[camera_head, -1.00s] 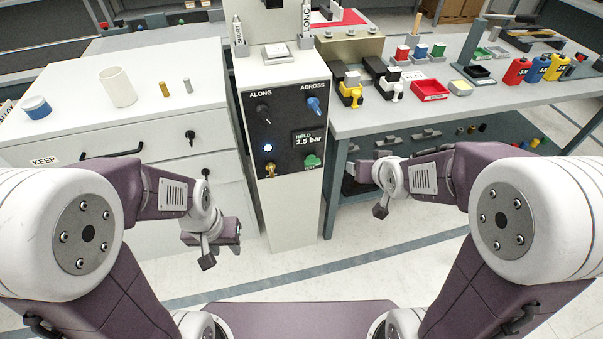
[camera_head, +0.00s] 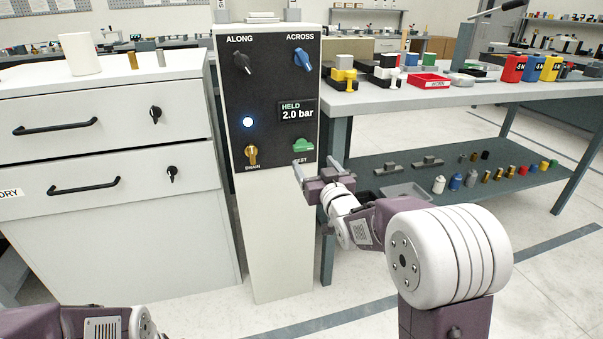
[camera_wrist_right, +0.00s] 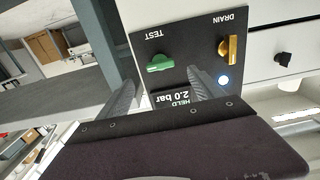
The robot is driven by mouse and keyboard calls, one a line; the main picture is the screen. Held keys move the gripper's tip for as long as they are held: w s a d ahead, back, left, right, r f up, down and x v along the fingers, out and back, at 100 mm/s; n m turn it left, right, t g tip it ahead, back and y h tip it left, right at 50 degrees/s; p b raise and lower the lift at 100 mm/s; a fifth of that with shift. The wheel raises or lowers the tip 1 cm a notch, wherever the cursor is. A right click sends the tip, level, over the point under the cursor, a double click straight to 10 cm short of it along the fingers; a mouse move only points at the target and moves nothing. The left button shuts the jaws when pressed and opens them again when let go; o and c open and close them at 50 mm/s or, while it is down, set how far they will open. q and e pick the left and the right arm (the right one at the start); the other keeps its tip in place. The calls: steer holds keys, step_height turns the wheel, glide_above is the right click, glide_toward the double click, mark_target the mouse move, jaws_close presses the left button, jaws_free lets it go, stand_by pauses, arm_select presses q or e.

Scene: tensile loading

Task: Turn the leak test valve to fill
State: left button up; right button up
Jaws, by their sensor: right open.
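The green TEST valve knob (camera_head: 303,146) is at the lower right of the black panel (camera_head: 270,100) on a pale column. Its handle lies roughly level. The display (camera_head: 298,112) reads HELD 2.0 bar. My right gripper (camera_head: 316,168) is just below and in front of the knob, its fingers apart and empty. In the right wrist view the green knob (camera_wrist_right: 160,63) shows beyond the gap between the fingertips (camera_wrist_right: 162,78). Contact is not seen. The TEST label is partly hidden by a finger in the head view. My left gripper is out of the picture.
The brass DRAIN knob (camera_head: 252,155) is left of the green one, near a lit lamp (camera_head: 248,122). The ALONG knob (camera_head: 241,63) and ACROSS knob (camera_head: 303,59) are above. A drawer cabinet (camera_head: 105,160) stands left, a workbench (camera_head: 450,97) right.

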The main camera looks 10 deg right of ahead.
mark_target(304, 149)
steer(key=shift+r, duration=0.15)
steer(key=w+b, duration=0.2)
steer(key=w, duration=0.6)
steer(key=shift+w+a, duration=0.15)
steer(key=shift+w, duration=0.4)
steer(key=c, duration=1.4)
